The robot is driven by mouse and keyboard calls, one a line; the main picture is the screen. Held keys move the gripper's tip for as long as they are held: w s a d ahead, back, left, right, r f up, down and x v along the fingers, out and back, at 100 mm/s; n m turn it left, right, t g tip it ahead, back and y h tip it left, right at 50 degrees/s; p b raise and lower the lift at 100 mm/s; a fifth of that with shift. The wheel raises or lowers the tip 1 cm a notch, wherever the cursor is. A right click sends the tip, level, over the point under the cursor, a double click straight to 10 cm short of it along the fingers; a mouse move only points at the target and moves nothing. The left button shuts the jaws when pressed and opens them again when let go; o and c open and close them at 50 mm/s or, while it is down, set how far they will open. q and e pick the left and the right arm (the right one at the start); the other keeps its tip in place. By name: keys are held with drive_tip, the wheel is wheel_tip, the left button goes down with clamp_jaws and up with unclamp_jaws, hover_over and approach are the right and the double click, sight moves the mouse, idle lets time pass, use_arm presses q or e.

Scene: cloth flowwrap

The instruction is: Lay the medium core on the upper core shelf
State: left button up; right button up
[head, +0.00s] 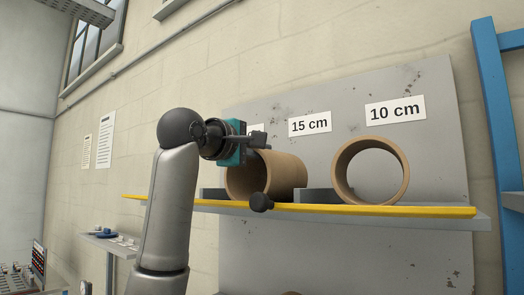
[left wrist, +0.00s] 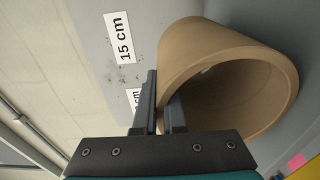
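The medium core, a brown cardboard tube (head: 285,175), is at the upper core shelf (head: 400,211), between two dark blocks. Its lower edge is level with the shelf top; I cannot tell whether it bears its full weight there. My left gripper (head: 260,141) is at the tube's upper left rim. In the left wrist view the gripper (left wrist: 161,100) has one finger outside the tube (left wrist: 215,50) and one inside its bore, with the wall pinched between them. My right gripper is not in view.
Another brown tube (head: 375,170) sits on the shelf under the 10 cm label (head: 395,110). The 15 cm label (head: 310,125) is on the grey back panel. Dark blocks (head: 320,196) stand on the shelf. A yellow strip (head: 400,210) edges its front. A blue post (head: 494,120) stands at right.

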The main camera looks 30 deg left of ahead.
use_arm(q)
drive_tip(key=o, duration=0.5)
drive_tip(key=shift+o, duration=0.2)
drive_tip(key=s+b, duration=0.4)
drive_tip(key=s, duration=1.1)
drive_tip(key=shift+s, duration=0.15)
